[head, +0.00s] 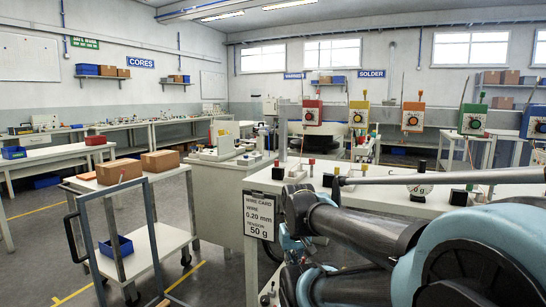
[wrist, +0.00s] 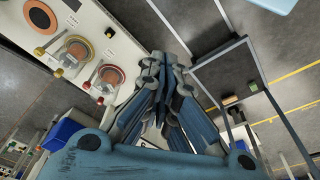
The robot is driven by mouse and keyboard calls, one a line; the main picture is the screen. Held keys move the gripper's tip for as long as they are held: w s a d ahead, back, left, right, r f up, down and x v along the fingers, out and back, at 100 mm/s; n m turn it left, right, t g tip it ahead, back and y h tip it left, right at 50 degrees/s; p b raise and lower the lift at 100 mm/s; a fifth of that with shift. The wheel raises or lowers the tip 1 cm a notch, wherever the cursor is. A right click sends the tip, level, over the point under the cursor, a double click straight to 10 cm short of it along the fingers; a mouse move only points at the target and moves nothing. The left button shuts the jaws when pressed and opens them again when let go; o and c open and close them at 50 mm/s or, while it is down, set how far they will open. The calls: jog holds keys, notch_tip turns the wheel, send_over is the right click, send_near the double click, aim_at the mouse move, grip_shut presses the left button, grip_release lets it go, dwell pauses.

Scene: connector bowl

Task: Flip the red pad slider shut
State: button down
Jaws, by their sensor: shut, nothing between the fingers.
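My gripper (wrist: 165,62) is shut and empty in the wrist view, with its fingers pointing toward the picture's top. Left of it is a white panel with round copper-coloured fittings. One fitting (wrist: 108,76) has a red knob (wrist: 87,85) beside it, apart from my fingers. Which part is the red pad slider I cannot tell. In the head view, small red-topped parts (head: 311,162) stand on the white bench; my arm covers much of the right side.
A trolley (head: 150,255) with a blue bin (head: 116,245) is at the left. Coloured winding units (head: 359,114) stand behind the bench. Grey floor is open at the far left.

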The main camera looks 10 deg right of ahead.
jog(key=shift+w, duration=0.1)
jog(key=w+d+r, duration=0.1)
jog(key=w+r, duration=1.9)
jog(key=r, duration=0.1)
jog(key=w+r, duration=0.4)
jog(key=w, duration=0.5)
jog(key=w+d+r+t, duration=0.1)
jog(key=w+r, duration=0.3)
jog(key=w, duration=0.5)
jog(key=w+d+r, duration=0.1)
jog(key=w+r, duration=0.4)
jog(key=w, duration=0.4)
jog(key=shift+d+m+t, duration=0.2)
jog(key=shift+m+t, duration=0.1)
jog(key=x, duration=1)
jog(key=shift+s, duration=1.95)
